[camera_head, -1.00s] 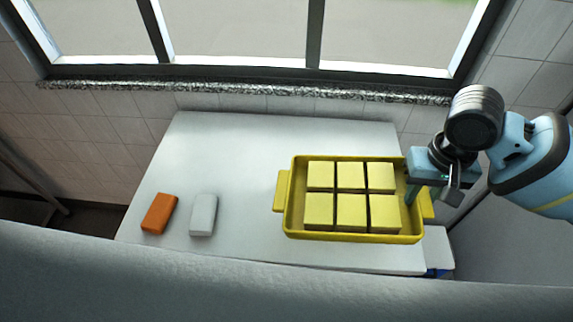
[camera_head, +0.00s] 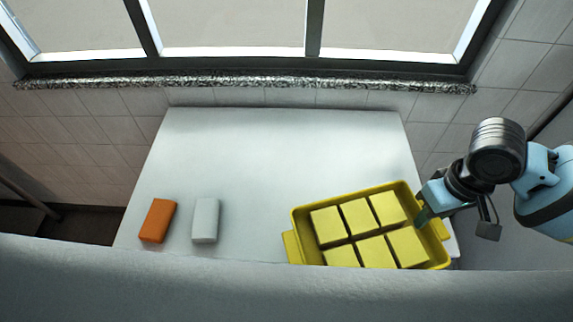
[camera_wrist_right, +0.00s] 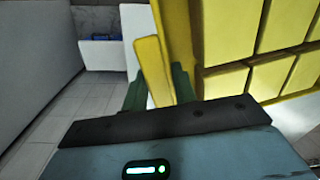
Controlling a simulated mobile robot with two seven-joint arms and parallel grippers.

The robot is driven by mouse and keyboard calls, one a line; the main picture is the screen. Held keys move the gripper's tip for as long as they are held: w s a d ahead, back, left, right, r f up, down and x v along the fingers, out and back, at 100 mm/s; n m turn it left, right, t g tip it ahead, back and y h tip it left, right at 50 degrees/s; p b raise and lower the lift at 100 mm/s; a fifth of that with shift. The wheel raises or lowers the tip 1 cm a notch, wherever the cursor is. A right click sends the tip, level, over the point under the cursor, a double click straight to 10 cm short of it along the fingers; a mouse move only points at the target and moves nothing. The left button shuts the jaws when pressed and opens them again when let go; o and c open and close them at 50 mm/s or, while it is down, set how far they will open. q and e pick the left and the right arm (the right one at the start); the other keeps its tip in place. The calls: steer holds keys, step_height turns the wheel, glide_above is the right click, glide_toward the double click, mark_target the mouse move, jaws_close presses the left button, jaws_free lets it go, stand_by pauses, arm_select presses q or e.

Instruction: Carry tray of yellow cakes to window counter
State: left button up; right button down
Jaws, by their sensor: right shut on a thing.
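The yellow tray (camera_head: 300,222) holds several yellow cakes (camera_head: 357,215) in two rows. It is at the right front of the white counter under the window, and its near edge is cut off by the pale surface in the foreground. My right gripper (camera_head: 424,214) is shut on the tray's right side, at the handle. In the right wrist view the gripper fingers (camera_wrist_right: 158,88) are on either side of the yellow handle (camera_wrist_right: 152,70), and cakes show at the right. I cannot tell whether the tray touches the counter. My left gripper is not in view.
The white counter (camera_head: 270,150) is clear at its back and middle. An orange block (camera_head: 158,220) and a white block (camera_head: 206,220) lie at its left front. A speckled sill (camera_head: 250,83) runs below the window. A pale surface (camera_head: 250,290) fills the foreground.

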mark_target(386, 175)
steer(key=shift+s+d+f+n, duration=0.55)
steer(key=shift+s+f+n, duration=0.05)
steer(key=shift+s+n, duration=0.1)
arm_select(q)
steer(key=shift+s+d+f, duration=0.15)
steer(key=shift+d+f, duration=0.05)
arm_select(e)
steer(key=shift+w, duration=0.15)
